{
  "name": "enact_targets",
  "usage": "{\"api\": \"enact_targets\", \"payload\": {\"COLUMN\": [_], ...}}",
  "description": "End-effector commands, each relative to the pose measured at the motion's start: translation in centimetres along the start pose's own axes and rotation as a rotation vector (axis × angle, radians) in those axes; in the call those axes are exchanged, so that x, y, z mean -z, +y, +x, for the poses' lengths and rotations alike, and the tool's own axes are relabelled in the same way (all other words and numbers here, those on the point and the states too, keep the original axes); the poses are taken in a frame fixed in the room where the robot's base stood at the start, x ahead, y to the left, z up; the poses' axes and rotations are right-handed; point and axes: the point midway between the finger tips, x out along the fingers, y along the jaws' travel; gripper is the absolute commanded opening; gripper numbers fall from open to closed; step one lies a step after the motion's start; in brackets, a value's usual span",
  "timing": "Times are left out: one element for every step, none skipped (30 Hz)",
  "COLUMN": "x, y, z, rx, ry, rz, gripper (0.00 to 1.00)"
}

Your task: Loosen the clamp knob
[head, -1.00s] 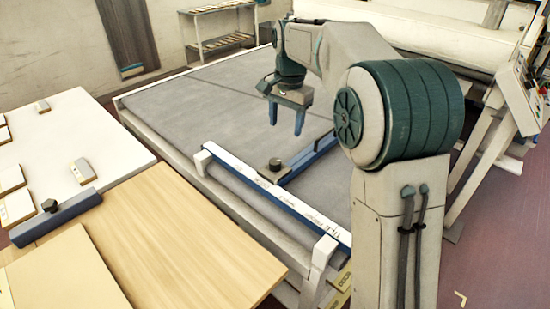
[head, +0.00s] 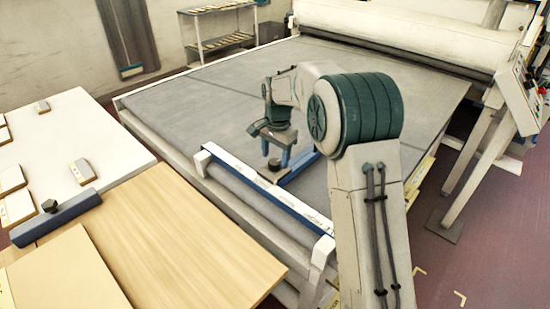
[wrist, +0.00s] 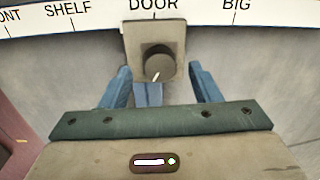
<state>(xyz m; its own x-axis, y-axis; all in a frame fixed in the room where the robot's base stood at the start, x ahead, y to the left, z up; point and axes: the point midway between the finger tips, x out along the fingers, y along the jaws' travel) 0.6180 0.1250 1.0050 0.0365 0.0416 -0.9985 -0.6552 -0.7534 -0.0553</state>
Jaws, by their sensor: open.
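The clamp knob (wrist: 158,62) is dark and round with a short white mark. It sits on a grey clamp block (wrist: 136,40) at the DOOR label of the white rail (wrist: 95,18). The knob also shows in the head view (head: 274,164), just below my gripper (head: 276,154). In the wrist view my gripper (wrist: 160,80) is open, its blue fingers to the left and right of the knob with gaps on both sides. A blue bar (head: 300,167) runs from the clamp across the grey bed. I cannot tell whether the fingertips are down at knob height.
The rail (head: 250,184) runs along the near edge of the wide grey bed (head: 200,100). A wooden table (head: 180,240) and a white table (head: 110,150) stand at left, with another blue bar (head: 60,216) bearing a knob. A control panel (head: 525,90) stands at right.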

Motion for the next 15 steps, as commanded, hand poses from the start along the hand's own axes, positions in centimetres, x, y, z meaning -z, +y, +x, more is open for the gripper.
{"api": "enact_targets", "payload": {"x": [0.0, 0.0, 0.0, 0.0, 0.0, 0.0, 0.0, 0.0, 0.0, 0.0, 0.0, 0.0, 0.0, 0.0, 0.0], "y": [0.0, 0.1, 0.0, 0.0, 0.0, 0.0, 0.0, 0.0, 0.0, 0.0, 0.0, 0.0, 0.0, 0.0, 0.0], "z": [0.6, 0.9, 1.2, 1.4, 1.5, 1.6, 1.7, 1.7, 1.8, 1.8, 1.8, 1.8, 1.8, 1.8, 1.8], "rx": [-0.003, -0.003, -0.002, -0.001, -0.001, -0.001, -0.001, -0.001, 0.0, 0.0, 0.0, 0.0, 0.0, 0.0, 0.0], "ry": [-0.002, -0.002, -0.001, -0.001, -0.001, -0.001, -0.001, 0.0, 0.0, 0.0, 0.0, 0.0, 0.0, 0.0, 0.0], "rz": [0.0, 0.0, 0.0, 0.0, 0.0, 0.0, 0.0, 0.0, 0.0, 0.0, 0.0, 0.0, 0.0, 0.0, 0.0], "gripper": [0.57, 0.57, 0.57, 0.57, 0.57, 0.57, 0.57, 0.57, 0.57, 0.57, 0.57, 0.57, 0.57, 0.57, 0.51]}}
